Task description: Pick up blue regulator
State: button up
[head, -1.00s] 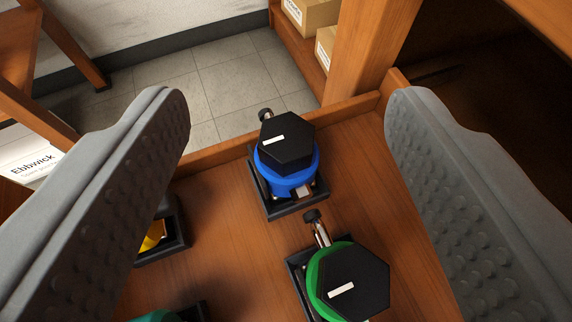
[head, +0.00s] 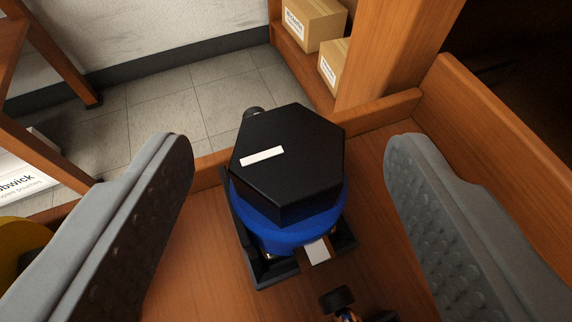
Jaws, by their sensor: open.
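The blue regulator (head: 290,232) has a black hexagonal knob on top with a white bar mark. It sits upright in a black square holder (head: 259,272) on the wooden surface. My gripper (head: 288,150) is open, with one grey ridged finger on each side of the regulator. There is a gap between each finger and the regulator, and neither touches it. The regulator's lower part is partly hidden under its knob.
A wooden rim (head: 378,112) runs behind the regulator, with a wooden post at right. A small black knob (head: 337,299) of another regulator shows at the bottom. A yellow part (head: 22,236) is at the left edge. Cardboard boxes (head: 312,24) stand beyond.

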aim_at(288, 151)
jog(key=x, duration=0.3)
jog(key=shift+w+f, duration=0.1)
jog(key=shift+w, duration=0.1)
grip_shut()
